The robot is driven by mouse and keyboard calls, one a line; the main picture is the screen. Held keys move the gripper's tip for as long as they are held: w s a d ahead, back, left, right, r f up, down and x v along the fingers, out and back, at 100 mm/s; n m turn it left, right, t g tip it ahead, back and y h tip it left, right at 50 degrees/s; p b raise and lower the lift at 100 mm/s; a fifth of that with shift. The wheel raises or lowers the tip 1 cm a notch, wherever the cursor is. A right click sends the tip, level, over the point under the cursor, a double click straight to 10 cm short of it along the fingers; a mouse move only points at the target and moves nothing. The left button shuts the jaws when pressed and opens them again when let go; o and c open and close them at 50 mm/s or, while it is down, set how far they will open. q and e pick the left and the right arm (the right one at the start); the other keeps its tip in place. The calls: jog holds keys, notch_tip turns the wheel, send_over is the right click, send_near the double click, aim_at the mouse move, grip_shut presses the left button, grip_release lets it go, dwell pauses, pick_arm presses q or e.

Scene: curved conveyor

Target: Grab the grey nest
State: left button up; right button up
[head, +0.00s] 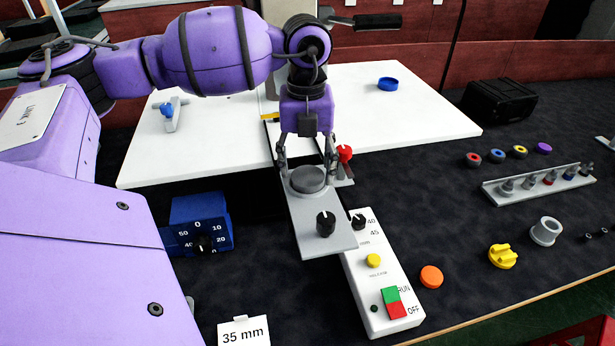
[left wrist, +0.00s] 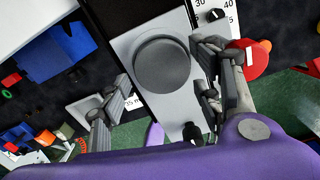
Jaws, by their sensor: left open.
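A grey round nest (head: 308,180) sits on a light grey plate (head: 315,236) in the middle of the head view. The nest also shows in the left wrist view (left wrist: 162,64) as a dark grey circle with a raised rim. My left gripper (head: 307,168) is directly above the nest and points down. Its two fingers are apart, one on either side of the nest, and hold nothing. In the left wrist view the fingers (left wrist: 165,75) also stand either side of it; whether they touch it I cannot tell. My right gripper is not in view.
A black knob (head: 326,224) stands on the plate's front end. A red knob (head: 345,153) is close to the right finger. A white control box (head: 372,292) with buttons lies in front. A blue dial box (head: 201,224) is at left. A grey hollow cylinder (head: 545,231) stands at right.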

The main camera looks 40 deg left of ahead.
pick_arm(q)
jog(key=shift+f, duration=0.85)
jog(key=shift+c, duration=0.6)
jog(key=c, duration=0.8)
jog(key=shift+r, duration=0.1)
